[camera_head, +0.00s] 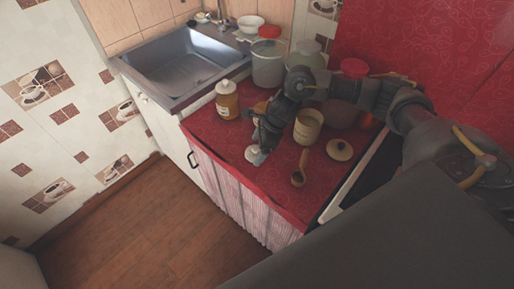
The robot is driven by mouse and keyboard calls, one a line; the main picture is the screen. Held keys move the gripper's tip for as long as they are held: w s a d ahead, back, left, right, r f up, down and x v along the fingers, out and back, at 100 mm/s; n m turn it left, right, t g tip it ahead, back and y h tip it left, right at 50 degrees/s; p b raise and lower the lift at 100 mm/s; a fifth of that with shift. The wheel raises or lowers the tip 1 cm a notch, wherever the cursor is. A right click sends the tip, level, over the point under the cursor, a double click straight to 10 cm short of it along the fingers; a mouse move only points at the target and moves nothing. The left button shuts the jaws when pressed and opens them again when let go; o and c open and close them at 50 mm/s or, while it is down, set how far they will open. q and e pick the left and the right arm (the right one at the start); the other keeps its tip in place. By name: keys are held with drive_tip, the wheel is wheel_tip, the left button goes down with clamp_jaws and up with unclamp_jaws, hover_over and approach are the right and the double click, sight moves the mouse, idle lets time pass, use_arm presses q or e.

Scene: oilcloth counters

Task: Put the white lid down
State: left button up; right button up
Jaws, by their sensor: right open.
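A small white lid (254,155) shows at the front left part of the red counter, right below my right gripper. It appears to lie on the cloth, though contact is hard to make out at this size. My right gripper (262,142) points down at the lid and is open, with its fingertips close to it. I cannot tell whether the fingers touch the lid. My left gripper is out of view.
On the red counter (225,142) stand an amber jar (227,100), a tan cup (307,127), a cream lid with a knob (339,149) and a wooden ladle (299,175). A clear container (268,63) stands behind. The sink (185,69) is at the left.

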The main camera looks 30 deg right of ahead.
drive_tip(key=b+v, duration=0.1)
drive_tip(key=v, duration=1)
drive_tip(key=shift+b, duration=0.4)
drive_tip(key=shift+d, duration=0.1)
drive_tip(key=p+x, duration=0.2)
drive_tip(key=x, duration=0.9)
drive_tip(key=shift+f, duration=0.3)
drive_tip(key=shift+a+f, duration=0.25)
drive_tip(key=shift+f, duration=0.05)
drive_tip(key=shift+r, duration=0.25)
